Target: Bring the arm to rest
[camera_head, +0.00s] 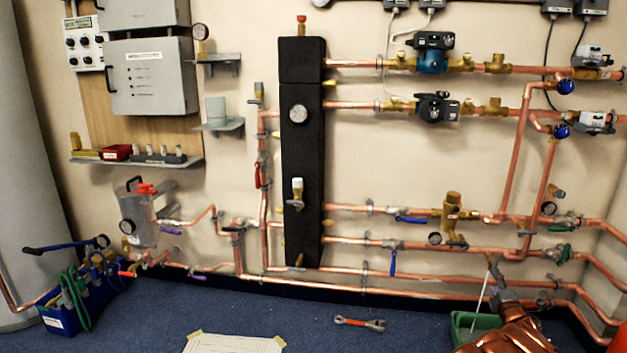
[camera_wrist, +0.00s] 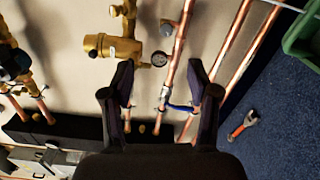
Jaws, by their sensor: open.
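My gripper (camera_wrist: 161,78) shows in the wrist view with its two dark fingers spread apart. Nothing is held between the fingertips. Behind them are the wall and the copper pipes, and a blue-handled valve (camera_wrist: 181,107) appears near the right finger. I cannot tell any contact with the pipes.
Copper pipes (camera_head: 400,284) run low along the wall, right of a black manifold column (camera_head: 302,150). A green crate (camera_head: 474,331) stands at lower right. A red-handled wrench (camera_head: 359,322) and a paper sheet (camera_head: 234,344) lie on the blue floor. A blue tool crate (camera_head: 88,304) stands left.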

